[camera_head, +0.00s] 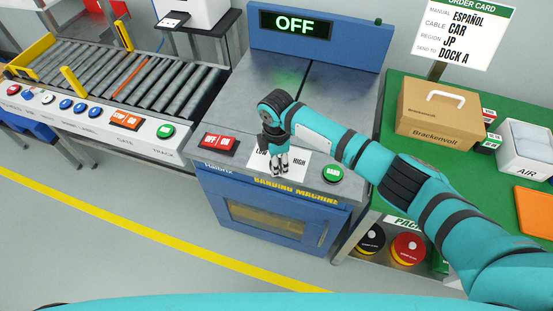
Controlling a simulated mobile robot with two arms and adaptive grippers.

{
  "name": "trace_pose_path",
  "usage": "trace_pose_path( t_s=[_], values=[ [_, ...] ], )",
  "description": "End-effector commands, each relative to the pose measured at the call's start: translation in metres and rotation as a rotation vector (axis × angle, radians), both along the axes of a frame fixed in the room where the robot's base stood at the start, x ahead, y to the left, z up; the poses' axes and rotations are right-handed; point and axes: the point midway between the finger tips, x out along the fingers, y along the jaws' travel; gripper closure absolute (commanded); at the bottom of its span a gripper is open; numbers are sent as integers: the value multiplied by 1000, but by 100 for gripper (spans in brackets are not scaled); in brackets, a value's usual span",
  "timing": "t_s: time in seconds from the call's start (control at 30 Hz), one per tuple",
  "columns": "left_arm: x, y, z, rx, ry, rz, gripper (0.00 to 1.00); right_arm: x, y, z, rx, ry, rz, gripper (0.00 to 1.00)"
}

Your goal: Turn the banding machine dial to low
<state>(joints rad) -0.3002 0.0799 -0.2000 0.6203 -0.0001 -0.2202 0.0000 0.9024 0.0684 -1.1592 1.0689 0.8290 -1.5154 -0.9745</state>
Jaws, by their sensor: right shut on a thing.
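The blue banding machine (225,199) stands in the middle of the head view, and its display (296,24) reads OFF. On its front panel a white dial plate (298,161) carries the words LOW at left and HIGH at right. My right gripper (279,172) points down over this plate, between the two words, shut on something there. The dial itself is hidden by the gripper, so its setting cannot be read. A red OFF/ON switch (220,144) lies to the left and a green button (333,173) to the right. My left gripper is not in view.
A roller conveyor (105,80) with its own button panel stands at left. A green table (401,87) at right holds a cardboard box (440,112), a white AIR bin (524,165) and an orange tray (535,208). An order card (462,32) stands behind. The floor in front is clear.

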Motion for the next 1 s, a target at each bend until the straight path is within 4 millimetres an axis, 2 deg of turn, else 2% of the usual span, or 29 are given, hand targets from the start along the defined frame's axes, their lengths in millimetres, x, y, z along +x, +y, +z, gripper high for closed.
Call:
trace_pose_path(
  t_s=[0.4, 0.93, 0.97, 1.0],
  values=[
    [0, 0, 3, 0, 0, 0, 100, 0, 1, 0, 2, 0, 182, 93],
    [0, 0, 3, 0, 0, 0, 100, 0, 1, 0, 1, 0, 206, 93],
    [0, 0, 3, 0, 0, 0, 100, 0, 1, 0, 1, 0, 206, 60],
    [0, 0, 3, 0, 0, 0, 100, 0, 1, 0, 1, 0, 206, 54]
  ],
)
